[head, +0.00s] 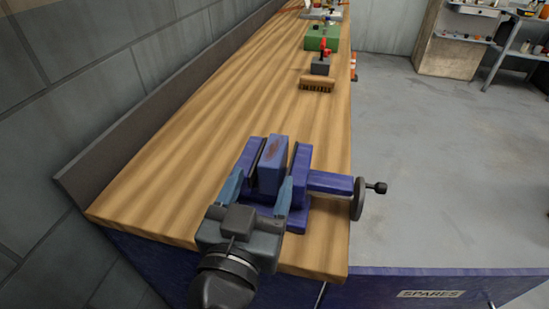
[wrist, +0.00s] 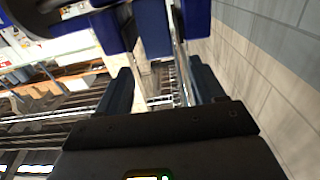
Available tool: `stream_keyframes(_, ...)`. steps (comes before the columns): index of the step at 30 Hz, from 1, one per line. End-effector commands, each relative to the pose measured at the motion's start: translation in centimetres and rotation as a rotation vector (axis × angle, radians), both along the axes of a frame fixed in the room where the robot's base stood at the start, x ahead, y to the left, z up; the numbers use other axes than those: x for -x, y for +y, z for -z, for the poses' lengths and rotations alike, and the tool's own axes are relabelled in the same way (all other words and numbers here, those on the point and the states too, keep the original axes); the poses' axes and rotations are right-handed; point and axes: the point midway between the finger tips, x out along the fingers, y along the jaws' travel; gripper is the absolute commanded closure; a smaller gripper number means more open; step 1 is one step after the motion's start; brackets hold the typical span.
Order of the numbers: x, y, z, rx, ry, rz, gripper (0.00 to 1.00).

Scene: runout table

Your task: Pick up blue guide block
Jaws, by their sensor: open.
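The blue guide block (head: 272,165) stands upright between the two jaws of a blue vise (head: 330,183) at the near end of the table. Its top has a brownish worn patch. My gripper (head: 258,192) is at the near side of the vise, fingers apart and pointing toward the block. In the wrist view, the block (wrist: 152,28) shows at the top, between the vise jaws (wrist: 196,18) and ahead of my open gripper (wrist: 163,85). Nothing shows between my fingertips. In the head view, my gripper hides the lower near part of the vise.
The wooden table (head: 185,150) runs far back along a grey wall, with a raised edge at left. A brush (head: 317,84) and a green box (head: 321,38) stand farther along it. The vise handle (head: 366,195) sticks out past the right edge. The tabletop between vise and brush is clear.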

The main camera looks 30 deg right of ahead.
Motion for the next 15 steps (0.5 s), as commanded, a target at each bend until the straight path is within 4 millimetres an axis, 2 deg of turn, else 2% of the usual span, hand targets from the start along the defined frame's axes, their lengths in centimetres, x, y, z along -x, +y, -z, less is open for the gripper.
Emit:
stream_keyframes(5,-1.1,-0.5,0.0,-0.001,0.018,-0.001,0.32)
stream_keyframes(15,-3.7,-3.6,0.2,-0.001,0.016,0.000,0.32)
